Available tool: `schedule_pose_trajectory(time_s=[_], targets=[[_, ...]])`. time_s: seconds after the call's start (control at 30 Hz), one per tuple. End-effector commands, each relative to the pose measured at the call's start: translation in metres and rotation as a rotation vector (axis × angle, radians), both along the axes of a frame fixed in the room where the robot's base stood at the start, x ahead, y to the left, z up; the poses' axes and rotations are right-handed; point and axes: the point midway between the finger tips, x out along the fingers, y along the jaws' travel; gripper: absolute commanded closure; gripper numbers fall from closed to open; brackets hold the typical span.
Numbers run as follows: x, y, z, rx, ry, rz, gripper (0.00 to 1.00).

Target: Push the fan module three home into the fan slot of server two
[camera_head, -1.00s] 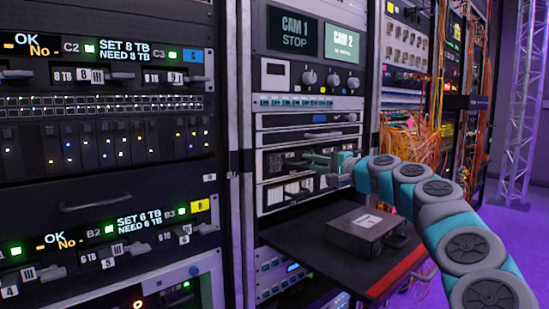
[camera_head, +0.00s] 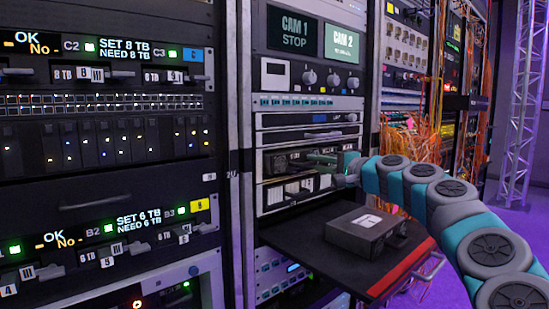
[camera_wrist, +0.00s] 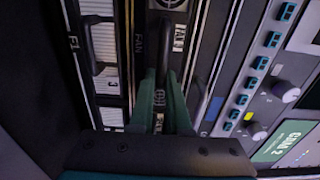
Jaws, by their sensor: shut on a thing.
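My gripper (camera_head: 322,160) is at the front of an open-fronted server (camera_head: 262,172) in the middle rack. In the wrist view, my gripper (camera_wrist: 163,85) has its green fingers closed around a dark upright handle (camera_wrist: 164,45). The handle is on the fan module (camera_wrist: 160,97), a dark narrow unit with a fan symbol, beside the word FAN. The fingers and palm hide its lower part. I cannot tell how far it stands in its slot or read its number.
A dark case (camera_head: 364,231) lies on a pulled-out shelf (camera_head: 300,238) with a red front edge, just below my gripper. Panels with knobs and screens (camera_head: 293,28) stand above. Orange cables (camera_head: 430,140) hang at the right. Purple floor is open at far right.

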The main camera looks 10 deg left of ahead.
Motion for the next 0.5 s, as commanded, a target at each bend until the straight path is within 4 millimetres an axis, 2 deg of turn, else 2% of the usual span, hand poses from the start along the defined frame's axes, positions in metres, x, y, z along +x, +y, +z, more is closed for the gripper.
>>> schedule_pose_trajectory(time_s=[0.5], targets=[[-0.017, -0.021, 0.000, 0.001, -0.001, 0.000, 1.00]])
